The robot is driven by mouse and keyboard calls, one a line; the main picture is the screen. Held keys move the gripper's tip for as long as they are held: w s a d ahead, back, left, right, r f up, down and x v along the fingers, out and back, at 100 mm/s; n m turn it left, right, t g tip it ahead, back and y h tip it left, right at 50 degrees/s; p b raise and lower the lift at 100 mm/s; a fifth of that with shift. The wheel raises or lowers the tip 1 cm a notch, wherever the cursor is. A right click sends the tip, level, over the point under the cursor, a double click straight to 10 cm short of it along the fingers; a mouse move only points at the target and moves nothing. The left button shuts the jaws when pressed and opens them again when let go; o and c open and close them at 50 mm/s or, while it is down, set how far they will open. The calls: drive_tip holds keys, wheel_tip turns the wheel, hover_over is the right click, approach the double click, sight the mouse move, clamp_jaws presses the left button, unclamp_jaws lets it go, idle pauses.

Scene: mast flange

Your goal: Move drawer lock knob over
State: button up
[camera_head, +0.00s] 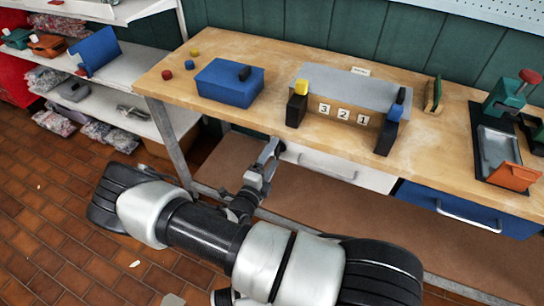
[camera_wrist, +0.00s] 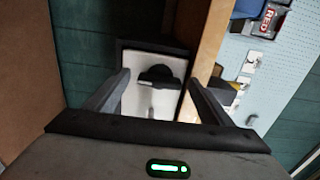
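My gripper (camera_wrist: 157,80) is open, with one finger on each side of the knob. The fingers appear apart from it; how far their tips are from the panel cannot be told. In the head view, my gripper (camera_head: 272,149) is under the bench's front edge, at the left end of the white drawer (camera_head: 375,179). The knob is hidden there. The drawer looks shut.
The wooden bench top (camera_head: 450,155) is just above my gripper. It carries a blue box (camera_head: 228,84) and a grey-topped fixture (camera_head: 352,90) with number tiles. A blue drawer (camera_head: 450,206) is to the right. A bench leg (camera_head: 170,145) stands to the left.

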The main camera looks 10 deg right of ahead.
drive_tip(key=v, duration=1.7)
drive_tip(key=shift+s+a, duration=0.15)
